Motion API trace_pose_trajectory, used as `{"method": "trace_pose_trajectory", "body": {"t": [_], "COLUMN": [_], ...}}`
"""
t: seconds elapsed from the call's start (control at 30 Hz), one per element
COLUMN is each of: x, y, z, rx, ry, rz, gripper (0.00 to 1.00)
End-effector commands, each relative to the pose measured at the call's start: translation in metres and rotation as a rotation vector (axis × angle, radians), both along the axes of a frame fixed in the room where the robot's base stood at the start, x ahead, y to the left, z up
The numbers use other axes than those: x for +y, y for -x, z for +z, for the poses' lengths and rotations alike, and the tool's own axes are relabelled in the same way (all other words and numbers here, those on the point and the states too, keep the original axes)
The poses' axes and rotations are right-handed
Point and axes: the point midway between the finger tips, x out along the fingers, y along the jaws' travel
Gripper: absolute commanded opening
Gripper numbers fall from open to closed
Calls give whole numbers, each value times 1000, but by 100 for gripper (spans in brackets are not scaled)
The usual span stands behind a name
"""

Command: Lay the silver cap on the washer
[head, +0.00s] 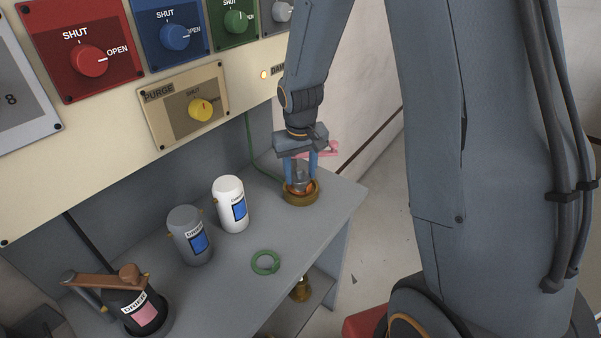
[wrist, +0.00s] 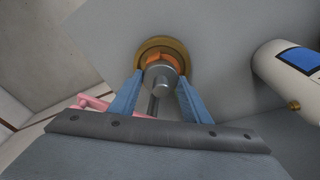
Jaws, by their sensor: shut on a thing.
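My gripper (head: 300,178) points down at the far right end of the grey bench. Its two blue fingers are shut on the silver cap (wrist: 160,78), which shows between the fingertips in the wrist view. An orange piece (wrist: 152,57) lies just beyond the cap, inside a round brass ring (wrist: 145,48). The brass ring also shows under the fingers in the head view (head: 301,198). I cannot tell whether the cap touches the orange piece. A flat green ring (head: 256,268) lies alone on the bench. Which of these is the washer is not clear.
A white canister (head: 229,190) and a grey one (head: 184,222) stand left of the brass ring. A black canister (head: 128,320) with a brown handle is front left. A pink object (head: 328,148) shows behind my gripper. A panel with knobs (head: 120,150) rises behind.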

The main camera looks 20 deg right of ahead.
Motion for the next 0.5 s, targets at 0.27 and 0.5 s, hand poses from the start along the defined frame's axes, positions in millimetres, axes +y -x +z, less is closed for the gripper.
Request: {"method": "trace_pose_trajectory", "body": {"t": [0.27, 0.5], "x": [0, 0], "y": [1, 1], "z": [-7, -12], "rx": [3, 4], "ry": [0, 0], "rz": [0, 0], "gripper": [0, 0]}}
